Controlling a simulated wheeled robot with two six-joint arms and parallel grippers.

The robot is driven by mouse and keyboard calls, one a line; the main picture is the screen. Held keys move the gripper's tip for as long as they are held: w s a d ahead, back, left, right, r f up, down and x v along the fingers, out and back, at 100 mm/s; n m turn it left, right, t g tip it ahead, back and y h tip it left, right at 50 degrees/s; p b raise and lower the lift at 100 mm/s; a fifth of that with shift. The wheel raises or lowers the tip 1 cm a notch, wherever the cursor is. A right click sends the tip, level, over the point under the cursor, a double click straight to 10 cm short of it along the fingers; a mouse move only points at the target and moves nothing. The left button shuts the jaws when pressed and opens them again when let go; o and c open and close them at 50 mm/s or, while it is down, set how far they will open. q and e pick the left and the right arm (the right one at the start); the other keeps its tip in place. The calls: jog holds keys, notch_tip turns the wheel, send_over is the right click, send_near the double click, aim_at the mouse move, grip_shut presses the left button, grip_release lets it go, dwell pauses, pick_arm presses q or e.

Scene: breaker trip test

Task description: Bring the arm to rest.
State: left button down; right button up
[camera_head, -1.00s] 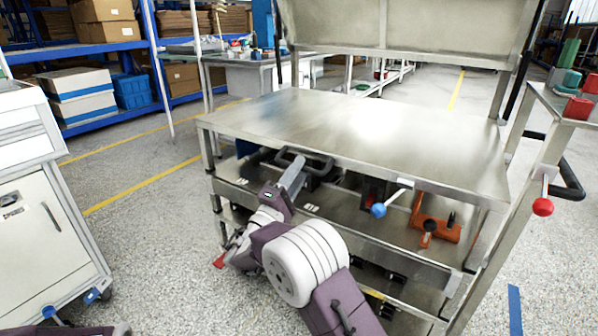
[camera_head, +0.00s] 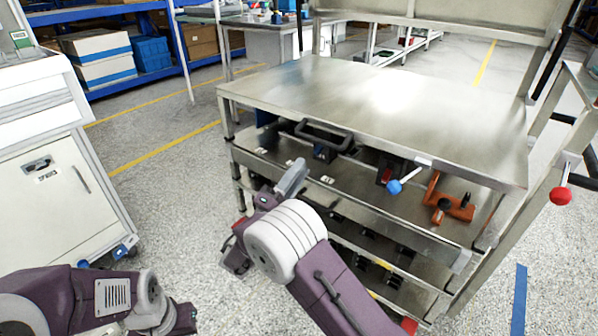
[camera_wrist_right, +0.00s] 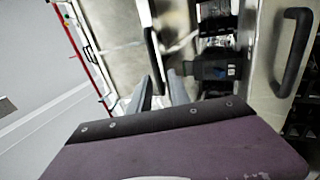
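My right gripper (camera_head: 291,178) is in front of the steel workbench (camera_head: 380,105), just outside the edge of its upper shelf. In the right wrist view its two grey fingers (camera_wrist_right: 160,90) stand apart with nothing between them. A black handle (camera_head: 323,133) on a dark device sits under the bench top, behind the gripper and apart from it. My left arm (camera_head: 110,300) shows folded low at the left; its fingers are not visible.
A blue-knobbed lever (camera_head: 395,187) and an orange clamp-like part (camera_head: 447,205) are on the upper shelf. A red-knobbed lever (camera_head: 561,197) is at the right. A white cabinet (camera_head: 58,205) stands left. The speckled floor between cabinet and bench is clear.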

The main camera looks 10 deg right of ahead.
jog(key=s+d+f+m+g+y+p, duration=0.1)
jog(key=s+d+f+g+y+p, duration=0.1)
jog(key=s+d+f+g, duration=0.45)
jog(key=s+d+f+m+g+y+p, duration=0.1)
jog(key=s+d+f+g+y, duration=0.15)
jog(key=s+d+g, duration=0.55)
jog(key=s+a+f+m+g+y+p, duration=0.2)
jog(key=s+f+m+y, duration=0.1)
jog(key=s+f+y, duration=0.5)
jog(key=s+a+r+m+t+y+p, duration=0.1)
jog(key=a+r+m+t+y+p, duration=0.2)
jog(key=a+y, duration=0.4)
notch_tip(320, 180, up, 36)
jog(key=a+h+p, duration=0.1)
jog(key=p, duration=3.5)
jog(key=shift+r+h, duration=0.25)
jog(key=shift+h, duration=0.1)
